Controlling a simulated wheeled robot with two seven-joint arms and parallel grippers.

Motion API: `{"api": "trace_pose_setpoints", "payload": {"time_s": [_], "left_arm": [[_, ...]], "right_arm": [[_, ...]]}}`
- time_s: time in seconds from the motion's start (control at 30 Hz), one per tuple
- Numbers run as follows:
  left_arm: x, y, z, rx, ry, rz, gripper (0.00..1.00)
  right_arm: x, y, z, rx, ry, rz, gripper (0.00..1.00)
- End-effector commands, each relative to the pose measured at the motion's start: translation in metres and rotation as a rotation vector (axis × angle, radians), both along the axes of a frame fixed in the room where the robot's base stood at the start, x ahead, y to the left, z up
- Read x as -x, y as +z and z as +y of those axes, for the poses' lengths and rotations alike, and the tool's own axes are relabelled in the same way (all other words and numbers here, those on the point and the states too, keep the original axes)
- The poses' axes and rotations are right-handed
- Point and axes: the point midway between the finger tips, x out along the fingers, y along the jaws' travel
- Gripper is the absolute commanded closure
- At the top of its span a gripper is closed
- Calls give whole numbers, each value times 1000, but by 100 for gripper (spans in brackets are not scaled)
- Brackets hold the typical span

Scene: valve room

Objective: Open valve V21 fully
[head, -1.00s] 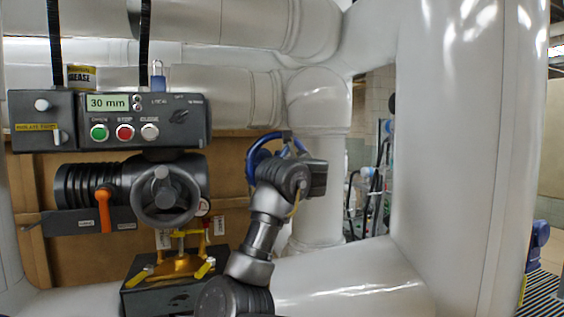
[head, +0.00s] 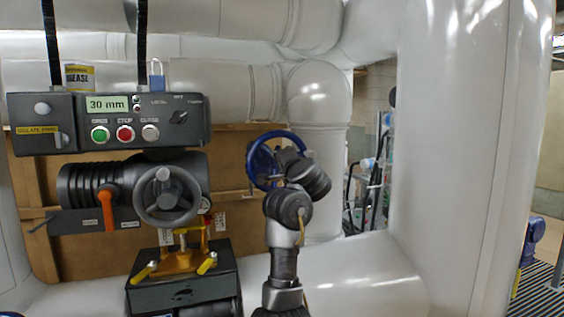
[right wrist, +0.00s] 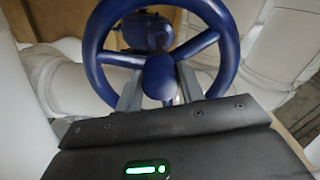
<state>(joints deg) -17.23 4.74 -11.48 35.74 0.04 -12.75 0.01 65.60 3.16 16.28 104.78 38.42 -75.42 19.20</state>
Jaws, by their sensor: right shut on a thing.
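A blue handwheel (head: 256,168) stands in front of the brown board, right of the grey actuator. In the right wrist view the blue handwheel (right wrist: 226,20) fills the top, with its rim, spokes and round hub. My right gripper (right wrist: 160,84) is shut on the handwheel, its two fingers on either side of the hub and lower spoke. In the head view my right gripper (head: 280,160) is mostly hidden behind my wrist links. No V21 tag is readable. My left gripper is in neither current view.
A grey control box (head: 107,122) reads 30 mm, with green, red and grey buttons and a blue padlock. Below it, an actuator has a grey handwheel (head: 165,195) and an orange lever (head: 106,208). A black box (head: 184,290) stands low. White pipes (head: 440,150) close in the right side.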

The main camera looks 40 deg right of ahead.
Motion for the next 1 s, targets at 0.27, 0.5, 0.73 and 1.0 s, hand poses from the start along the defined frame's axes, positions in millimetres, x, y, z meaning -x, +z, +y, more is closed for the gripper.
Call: {"api": "trace_pose_setpoints", "payload": {"time_s": [0.27, 0.5, 0.73, 1.0], "left_arm": [[0, -3, 2, -3, -1, 0, 64], [0, -5, 2, -3, -1, -1, 64], [0, -7, 2, -2, -1, 0, 64], [0, -7, 2, -2, 0, 0, 64]], "right_arm": [[4, 13, -5, 455, -21, 128, 87], [3, 14, -3, 680, -16, 207, 87], [2, 13, -1, 769, -13, 238, 87], [2, 13, -1, 765, -12, 236, 54]]}}
